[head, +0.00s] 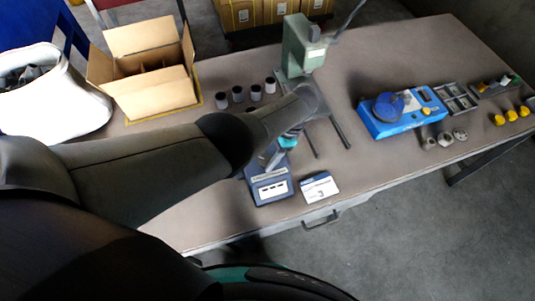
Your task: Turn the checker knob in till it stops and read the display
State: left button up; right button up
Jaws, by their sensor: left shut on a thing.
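The checker (258,194) is a dark blue box near the table's front edge, with a pale display panel (273,190) on its near face. Small dark marks show on the panel, too small to read. My left arm reaches across from the left, and my left gripper (275,155) is at the checker's far end, pointing down. It is shut on the checker knob, which is mostly hidden behind the fingers and wrist. My right gripper is not in view.
Several dark cylinders (238,94) and an open carton (150,70) are at left. A blue fixture (402,113) stands right, beyond bare table.

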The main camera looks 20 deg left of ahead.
pick_arm(q)
jog(key=o, duration=1.4)
jog(key=shift+c, duration=0.2)
jog(key=p+v, duration=0.4)
jog(key=v, duration=1.1)
jog(key=shift+s+r, duration=0.1)
jog(key=shift+r, duration=0.05)
